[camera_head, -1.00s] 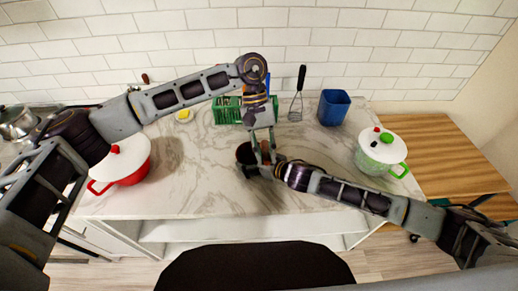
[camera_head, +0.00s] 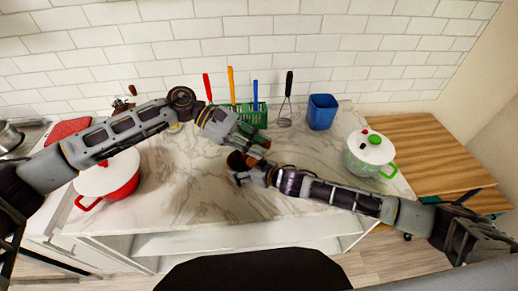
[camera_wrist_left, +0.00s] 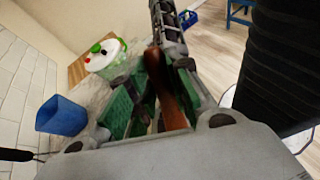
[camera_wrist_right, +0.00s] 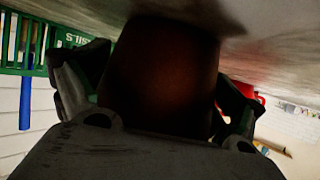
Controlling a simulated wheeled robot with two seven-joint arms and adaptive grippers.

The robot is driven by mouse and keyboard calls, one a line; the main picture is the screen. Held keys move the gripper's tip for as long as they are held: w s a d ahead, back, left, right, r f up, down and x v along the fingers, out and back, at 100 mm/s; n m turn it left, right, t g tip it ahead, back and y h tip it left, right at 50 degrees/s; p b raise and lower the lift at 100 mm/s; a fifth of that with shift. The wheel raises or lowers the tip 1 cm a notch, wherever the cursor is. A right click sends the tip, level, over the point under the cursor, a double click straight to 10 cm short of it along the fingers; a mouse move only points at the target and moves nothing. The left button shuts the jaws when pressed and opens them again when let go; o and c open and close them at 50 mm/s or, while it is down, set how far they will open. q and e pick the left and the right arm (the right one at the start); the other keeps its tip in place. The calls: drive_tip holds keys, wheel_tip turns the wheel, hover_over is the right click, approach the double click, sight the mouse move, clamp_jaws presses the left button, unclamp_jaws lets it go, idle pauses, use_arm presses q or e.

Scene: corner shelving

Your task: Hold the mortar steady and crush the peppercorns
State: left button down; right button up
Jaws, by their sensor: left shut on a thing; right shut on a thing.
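The dark brown mortar (camera_head: 236,160) stands on the marble counter near the middle of the head view. My right gripper (camera_head: 243,174) is shut on it; the mortar's dark wall (camera_wrist_right: 165,70) fills the space between the fingers in the right wrist view. My left gripper (camera_head: 256,146) reaches in tilted from the upper left, just above and right of the mortar. It is shut on the brown wooden pestle (camera_wrist_left: 172,95), which lies slanted between its fingers in the left wrist view. Whether the pestle's lower end is inside the mortar is hidden, and no peppercorns can be made out.
A green holder (camera_head: 262,118) with coloured utensils stands behind the grippers, with a whisk (camera_head: 286,108) and a blue cup (camera_head: 322,111) to its right. A red pot (camera_head: 118,180) stands left, a green pot (camera_head: 364,168) right. The counter in front of the mortar is mostly clear.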

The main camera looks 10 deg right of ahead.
use_arm(q)
drive_tip(key=n+t+h, duration=0.1)
drive_tip(key=w+a+n+t+h, duration=0.1)
drive_tip(key=n+t+h, duration=0.1)
drive_tip(key=shift+w+a+r+n, duration=0.15)
drive_tip(key=shift+w+r+n, duration=0.15)
drive_tip(key=shift+w, duration=0.1)
drive_tip(key=w+a+f+n+t+h, duration=0.2)
drive_tip(key=w+a+n+t, duration=0.4)
drive_tip(key=t, duration=0.3)
drive_tip(key=shift+h, duration=0.7)
drive_tip(key=shift+f, duration=0.2)
wheel_tip(320, 180, down, 7)
drive_tip(key=shift+f, duration=0.2)
idle(1.0)
idle(0.3)
